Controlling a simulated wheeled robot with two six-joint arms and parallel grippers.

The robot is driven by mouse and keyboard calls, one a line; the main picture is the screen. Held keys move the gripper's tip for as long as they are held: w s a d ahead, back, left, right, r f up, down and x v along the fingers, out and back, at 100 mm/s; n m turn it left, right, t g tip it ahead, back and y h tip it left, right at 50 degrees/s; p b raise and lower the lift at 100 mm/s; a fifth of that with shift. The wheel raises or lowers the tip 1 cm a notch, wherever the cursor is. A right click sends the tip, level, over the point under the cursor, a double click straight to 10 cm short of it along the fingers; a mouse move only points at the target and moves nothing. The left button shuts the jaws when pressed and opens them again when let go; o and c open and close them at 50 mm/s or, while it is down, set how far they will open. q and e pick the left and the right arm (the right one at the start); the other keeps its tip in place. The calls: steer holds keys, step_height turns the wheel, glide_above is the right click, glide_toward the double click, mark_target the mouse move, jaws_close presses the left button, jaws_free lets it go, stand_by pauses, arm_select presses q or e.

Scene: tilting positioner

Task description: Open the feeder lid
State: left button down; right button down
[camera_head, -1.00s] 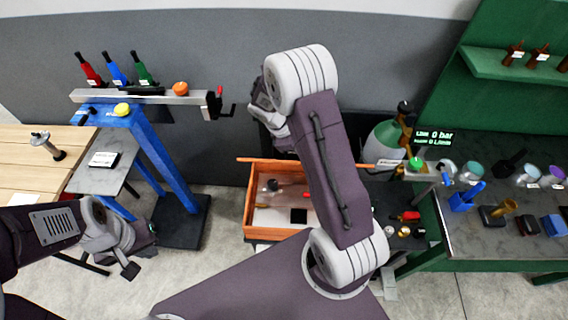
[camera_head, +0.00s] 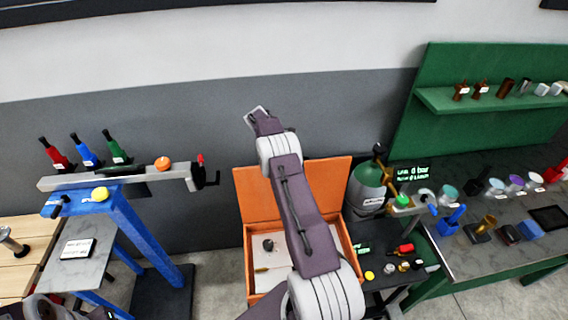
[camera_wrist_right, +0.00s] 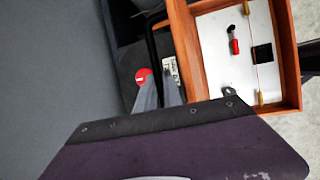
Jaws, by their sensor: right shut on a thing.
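The feeder is an orange box (camera_head: 248,272) with a pale floor, near the middle of the head view. Its orange lid (camera_head: 262,198) stands raised at the back, its inner face visible on both sides of my right arm. My right gripper (camera_wrist_right: 158,90) has its grey fingers close together at the end of a black bar-shaped handle (camera_wrist_right: 152,48) beside the box, and is shut on it. In the head view my arm hides part of the lid and box, and the fingertips cannot be made out. My left gripper is out of view; only a bit of that arm shows bottom left.
A blue stand (camera_head: 150,238) with a bar of coloured bottles is on the left. A gas cylinder (camera_head: 368,190) stands right of the lid, beside a green workbench (camera_head: 468,262) with many small items. A red bottle (camera_wrist_right: 234,44) lies inside the box.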

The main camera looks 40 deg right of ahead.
steer(key=shift+w+r, duration=0.1)
steer(key=shift+w, duration=0.15)
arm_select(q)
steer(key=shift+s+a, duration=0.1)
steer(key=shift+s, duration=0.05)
arm_select(e)
steer(key=shift+w+d+r, duration=0.1)
steer(key=shift+r, duration=0.05)
steer(key=shift+r, duration=0.15)
steer(key=c, duration=1.8)
jaws_free()
steer(key=shift+d, duration=0.1)
steer(key=shift+c, duration=0.2)
steer(key=o, duration=0.4)
steer(key=shift+w, duration=0.2)
steer(key=shift+c, duration=0.2)
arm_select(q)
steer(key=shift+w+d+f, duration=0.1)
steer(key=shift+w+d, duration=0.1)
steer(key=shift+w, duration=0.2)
arm_select(e)
steer(key=shift+w+d+f, duration=0.15)
steer(key=shift+w+f, duration=0.05)
steer(key=shift+f, duration=0.15)
steer(key=shift+s, duration=0.1)
